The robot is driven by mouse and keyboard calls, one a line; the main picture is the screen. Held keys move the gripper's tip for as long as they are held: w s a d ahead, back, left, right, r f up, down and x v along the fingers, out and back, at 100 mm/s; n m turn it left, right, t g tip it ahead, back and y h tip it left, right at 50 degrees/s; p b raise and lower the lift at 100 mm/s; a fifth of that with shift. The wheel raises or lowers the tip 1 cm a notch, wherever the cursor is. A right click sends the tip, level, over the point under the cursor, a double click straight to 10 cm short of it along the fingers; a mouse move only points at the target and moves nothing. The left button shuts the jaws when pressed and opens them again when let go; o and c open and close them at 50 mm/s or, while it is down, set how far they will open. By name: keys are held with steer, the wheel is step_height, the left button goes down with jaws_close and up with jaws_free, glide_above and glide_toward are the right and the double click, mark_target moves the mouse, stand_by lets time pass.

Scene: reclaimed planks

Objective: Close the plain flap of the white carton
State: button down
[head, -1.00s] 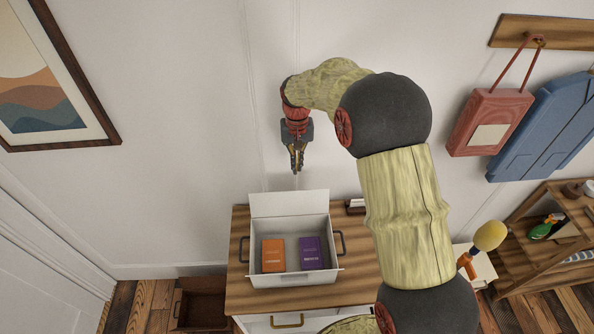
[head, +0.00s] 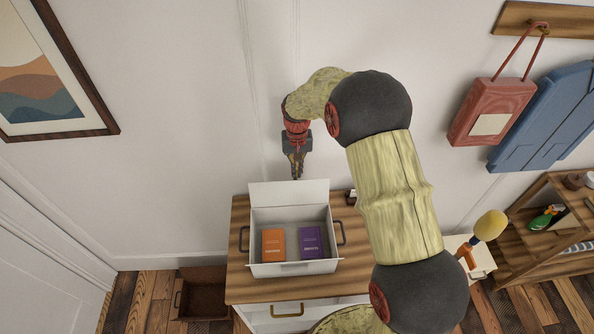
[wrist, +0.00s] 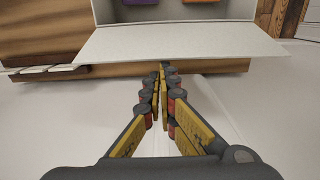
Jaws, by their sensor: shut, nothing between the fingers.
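The white carton (head: 258,233) stands open on the wooden cabinet top. An orange book (head: 273,244) and a purple book (head: 310,242) lie inside it. Its plain flap (head: 289,194) stands up at the back edge, on the wall side; in the wrist view the flap (wrist: 180,42) spans the upper part of the picture. My gripper (head: 297,177) is shut and empty, pointing down at the flap's top edge, on its wall side. In the wrist view the fingertips (wrist: 160,68) are close to the flap's edge; I cannot tell whether they touch it.
The cabinet top (head: 240,285) has bare wood around the carton. A small dark item (head: 351,197) lies at its back right. A yellow-headed tool (head: 489,226) and a shelf (head: 540,225) stand to the right. The wall is close behind my gripper.

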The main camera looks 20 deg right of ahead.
steer(key=shift+s+r+t+b, duration=0.15)
steer(key=shift+s+t+b, duration=0.25)
steer(key=shift+b, duration=0.1)
